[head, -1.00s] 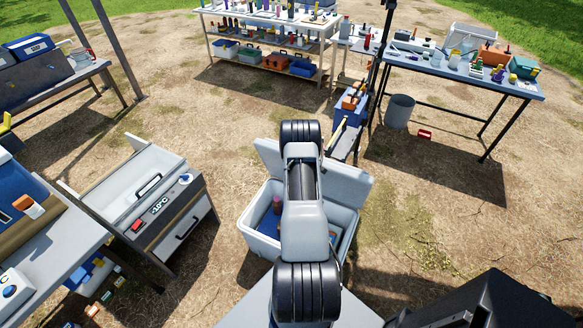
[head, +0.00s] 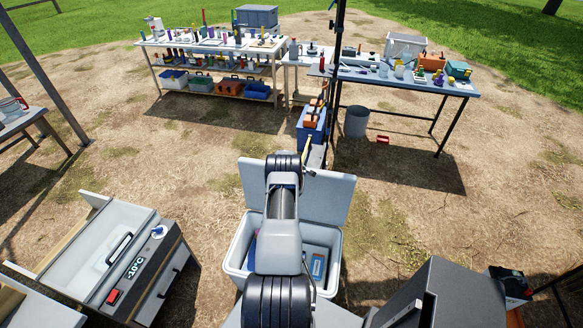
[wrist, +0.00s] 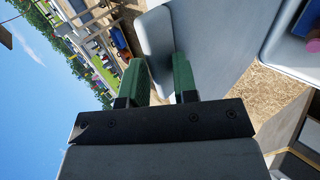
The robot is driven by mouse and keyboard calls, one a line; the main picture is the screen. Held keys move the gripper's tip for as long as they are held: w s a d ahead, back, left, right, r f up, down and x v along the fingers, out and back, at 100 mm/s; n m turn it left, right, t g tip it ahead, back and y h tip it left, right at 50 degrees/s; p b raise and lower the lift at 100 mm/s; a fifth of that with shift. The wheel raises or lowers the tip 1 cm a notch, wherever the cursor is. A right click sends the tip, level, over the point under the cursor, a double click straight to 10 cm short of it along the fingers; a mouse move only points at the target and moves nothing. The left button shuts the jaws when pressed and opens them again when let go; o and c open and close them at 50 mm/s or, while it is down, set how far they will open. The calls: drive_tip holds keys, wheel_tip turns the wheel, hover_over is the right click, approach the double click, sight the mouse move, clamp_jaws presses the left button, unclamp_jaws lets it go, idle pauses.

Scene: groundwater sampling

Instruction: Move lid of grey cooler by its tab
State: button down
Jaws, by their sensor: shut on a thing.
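The grey cooler (head: 334,270) stands on the ground at the lower middle of the head view. Its pale grey lid (head: 326,199) is swung up and stands raised along the cooler's far side. In the wrist view the lid (wrist: 205,35) runs up from between my fingers. My gripper (wrist: 159,80) has two green fingers, one on each side of the lid's edge, and is shut on it. The tab is hidden between the fingers. My arm covers the left middle of the lid and cooler in the head view, and my fingers cannot be made out there.
Inside the cooler lies a blue-and-white item (head: 317,265). A freezer box (head: 120,260) marked -10°C stands to the left. Behind the lid are a blue box (head: 311,125), a grey bucket (head: 356,121) and a table (head: 440,88).

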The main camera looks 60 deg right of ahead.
drive_tip(key=shift+a+f, duration=0.3)
drive_tip(key=shift+f, duration=0.2)
drive_tip(key=c, duration=1.1)
unclamp_jaws()
drive_tip(key=v, duration=0.4)
drive_tip(key=b+v, duration=0.1)
drive_tip(key=v, duration=0.9)
drive_tip(key=shift+d+r+b, duration=0.35)
drive_tip(key=shift+r+b, duration=0.05)
drive_tip(key=shift+r, duration=0.05)
